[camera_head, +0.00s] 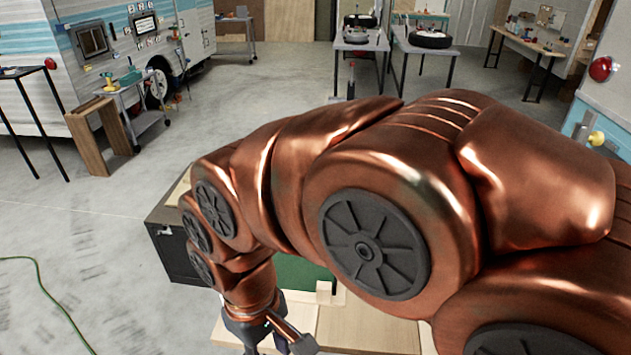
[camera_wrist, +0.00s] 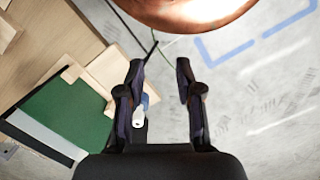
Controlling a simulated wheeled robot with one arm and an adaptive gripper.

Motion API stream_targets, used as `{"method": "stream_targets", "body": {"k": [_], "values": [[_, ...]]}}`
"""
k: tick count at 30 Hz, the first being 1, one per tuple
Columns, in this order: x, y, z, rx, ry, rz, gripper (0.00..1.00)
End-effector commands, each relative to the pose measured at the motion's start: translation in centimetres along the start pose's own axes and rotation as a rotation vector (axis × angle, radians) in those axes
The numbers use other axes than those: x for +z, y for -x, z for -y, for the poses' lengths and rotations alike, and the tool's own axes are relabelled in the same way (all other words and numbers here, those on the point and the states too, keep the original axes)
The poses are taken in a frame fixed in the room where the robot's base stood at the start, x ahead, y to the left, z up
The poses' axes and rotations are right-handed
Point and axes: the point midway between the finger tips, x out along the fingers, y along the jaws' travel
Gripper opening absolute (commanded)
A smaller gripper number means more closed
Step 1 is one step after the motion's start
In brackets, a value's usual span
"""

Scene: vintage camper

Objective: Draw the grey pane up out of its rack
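My gripper (camera_wrist: 159,70) is open in the wrist view, with its two dark fingers apart and no pane between them. In the head view my gripper is partly seen at the bottom edge, below my copper arm. I cannot pick out the grey pane or its rack with certainty in either view. A green panel (camera_wrist: 68,112) with a pale edge lies left of my gripper in the wrist view, beside light wooden pieces (camera_wrist: 108,72). The green surface (camera_head: 300,272) also shows partly behind my arm in the head view. My arm hides much of the work area.
A small white and blue object (camera_wrist: 139,117) shows beside the left finger. A wooden worktop (camera_head: 365,332) lies under my arm, with a dark box (camera_head: 170,250) at its left. A green cable (camera_head: 50,295) lies on the floor. Open floor (camera_head: 250,100) stretches behind.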

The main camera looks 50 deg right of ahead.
Motion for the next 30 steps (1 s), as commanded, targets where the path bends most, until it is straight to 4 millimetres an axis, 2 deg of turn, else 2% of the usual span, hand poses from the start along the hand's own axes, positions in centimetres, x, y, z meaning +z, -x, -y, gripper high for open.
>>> {"method": "stream_targets", "body": {"k": [5,8,14,20,23,26,27,30], "values": [[-5.0,2.0,0.3,-0.044,0.174,-0.053,0.35],[-8.9,3.7,-0.2,-0.079,0.292,-0.105,0.35],[-16.5,6.6,-3.1,-0.133,0.48,-0.228,0.35],[-23.1,7.8,-9.1,-0.165,0.597,-0.346,0.35],[-25.9,7.6,-13.4,-0.165,0.628,-0.404,0.35],[-28.0,6.7,-18.3,-0.155,0.643,-0.455,0.35],[-28.6,6.1,-20.5,-0.149,0.643,-0.472,0.35],[-29.3,4.1,-26.0,-0.132,0.639,-0.502,0.35]]}}
